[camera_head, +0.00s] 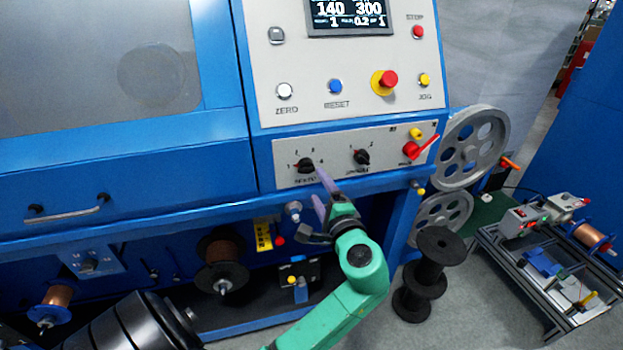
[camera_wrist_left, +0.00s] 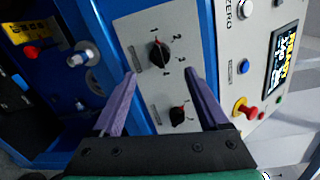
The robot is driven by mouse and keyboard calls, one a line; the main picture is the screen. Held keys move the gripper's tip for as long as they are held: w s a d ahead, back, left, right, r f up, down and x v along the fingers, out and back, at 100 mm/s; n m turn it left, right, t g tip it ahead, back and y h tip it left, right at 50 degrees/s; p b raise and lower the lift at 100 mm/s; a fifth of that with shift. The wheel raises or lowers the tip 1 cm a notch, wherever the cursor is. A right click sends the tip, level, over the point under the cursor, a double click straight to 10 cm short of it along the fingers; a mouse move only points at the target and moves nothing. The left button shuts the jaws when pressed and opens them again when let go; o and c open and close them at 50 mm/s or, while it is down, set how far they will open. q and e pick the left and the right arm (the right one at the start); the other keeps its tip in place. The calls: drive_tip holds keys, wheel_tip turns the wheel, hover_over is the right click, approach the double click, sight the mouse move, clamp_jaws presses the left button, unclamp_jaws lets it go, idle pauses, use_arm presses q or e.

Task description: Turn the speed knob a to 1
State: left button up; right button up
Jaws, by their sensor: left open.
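The lower grey panel carries two black rotary knobs with labels too small to read surely. The left knob (camera_head: 305,166) has several numbers around it, and its red mark points left, near the 1. It also shows in the left wrist view (camera_wrist_left: 159,54). The right knob (camera_head: 362,157), also in the left wrist view (camera_wrist_left: 178,115), has marks 1 and 2 and points up and left, near the 1. My left gripper (camera_head: 317,184) is open and empty just right of and below the left knob. In the left wrist view its purple fingertips (camera_wrist_left: 160,72) stand either side of that knob, apart from it. My right gripper is not seen.
A red switch handle (camera_head: 412,150) sits at the lower panel's right end. Above are a display (camera_head: 347,17), several buttons and a red emergency button (camera_head: 389,78). A blue ledge (camera_head: 230,210) runs below, with a wire spool (camera_head: 222,262) under it. Grey pulleys (camera_head: 472,145) stand to the right.

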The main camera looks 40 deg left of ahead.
use_arm(q)
drive_tip(key=v, duration=0.6)
drive_tip(key=shift+b, duration=0.3)
drive_tip(key=shift+d, duration=0.15)
drive_tip(key=w+d+f+m+h+p, duration=0.1)
drive_tip(key=w+f+m+h, duration=0.15)
drive_tip(key=f, duration=0.75)
drive_tip(key=w+d+f+m+h+p, duration=0.1)
drive_tip(key=w+d+f+m+h, duration=0.2)
drive_tip(key=f, duration=0.7)
drive_tip(key=s+f+n+g+h, duration=0.25)
drive_tip(key=s+f+h, duration=0.2)
drive_tip(key=f, duration=1.15)
drive_tip(key=s+f+n+g+h+p, duration=0.2)
drive_tip(key=s+f+g, duration=0.1)
drive_tip(key=s+f, duration=0.9)
drive_tip(key=s+a+f+n+g+h, duration=0.1)
drive_tip(key=s+f+n, duration=0.2)
drive_tip(key=s, duration=0.7)
drive_tip(key=s+a+f+n+g+h, duration=0.1)
drive_tip(key=s+f+n, duration=0.3)
drive_tip(key=s, duration=0.7)
drive_tip(key=shift+a+f+g+p, duration=0.4)
drive_tip(key=shift+a+f, duration=0.2)
drive_tip(key=shift+a, duration=0.2)
